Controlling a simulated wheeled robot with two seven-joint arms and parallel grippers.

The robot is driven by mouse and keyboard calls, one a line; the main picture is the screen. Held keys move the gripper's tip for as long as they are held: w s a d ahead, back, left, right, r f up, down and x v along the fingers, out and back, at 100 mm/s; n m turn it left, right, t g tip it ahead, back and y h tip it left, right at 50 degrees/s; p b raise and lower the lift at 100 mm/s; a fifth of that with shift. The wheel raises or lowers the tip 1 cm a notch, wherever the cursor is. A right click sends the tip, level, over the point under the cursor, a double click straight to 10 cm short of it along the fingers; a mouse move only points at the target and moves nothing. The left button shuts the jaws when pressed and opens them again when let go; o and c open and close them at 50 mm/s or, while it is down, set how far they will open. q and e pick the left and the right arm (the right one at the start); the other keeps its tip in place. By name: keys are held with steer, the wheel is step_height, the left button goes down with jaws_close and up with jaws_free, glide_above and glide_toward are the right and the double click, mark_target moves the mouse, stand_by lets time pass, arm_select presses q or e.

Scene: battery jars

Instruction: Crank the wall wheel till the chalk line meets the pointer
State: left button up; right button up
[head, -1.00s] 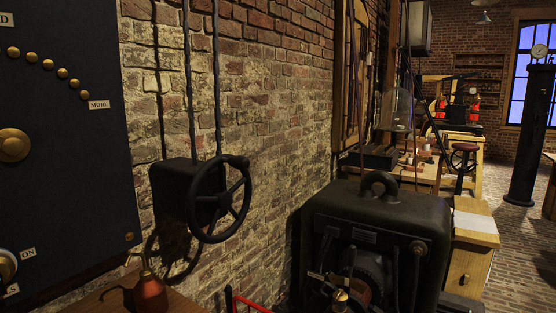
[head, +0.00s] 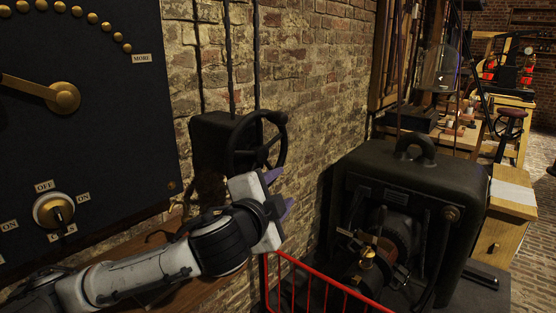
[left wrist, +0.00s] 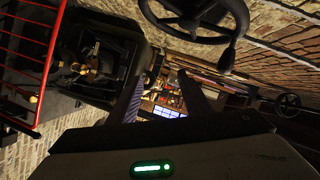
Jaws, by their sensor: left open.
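The black spoked wall wheel (head: 235,140) stands out from a dark box (head: 208,143) on the brick wall, in the middle of the head view. In the left wrist view the wheel (left wrist: 148,14) is at the top, with a dark knob (left wrist: 227,60) at its rim. My left gripper (head: 281,191) is just below and in front of the wheel, apart from it. Its purple-grey fingers are spread and empty; they also show in the left wrist view (left wrist: 159,76). I cannot make out a chalk line or its pointer. My right gripper is not in view.
A black panel (head: 110,90) with a brass dial arm (head: 60,97) and a switch (head: 54,211) is at the left. A red rail (head: 312,283) stands below right of my gripper. A bulky black machine (head: 415,170) is right of it. A wooden shelf (head: 150,240) lies under my arm.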

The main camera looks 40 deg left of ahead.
arm_select(q)
steer(key=m+t+y, duration=0.1)
steer(key=t+y, duration=0.1)
glide_toward(276, 120)
steer(key=w, duration=0.1)
steer(key=p+x, duration=0.1)
steer(key=x, duration=0.3)
steer(key=p+x, duration=0.1)
steer(key=x, duration=0.4)
steer(key=shift+w+a, duration=0.2)
steer(key=shift+a, duration=0.1)
steer(key=shift+w+a, duration=0.15)
steer(key=shift+w, duration=0.35)
jaws_close()
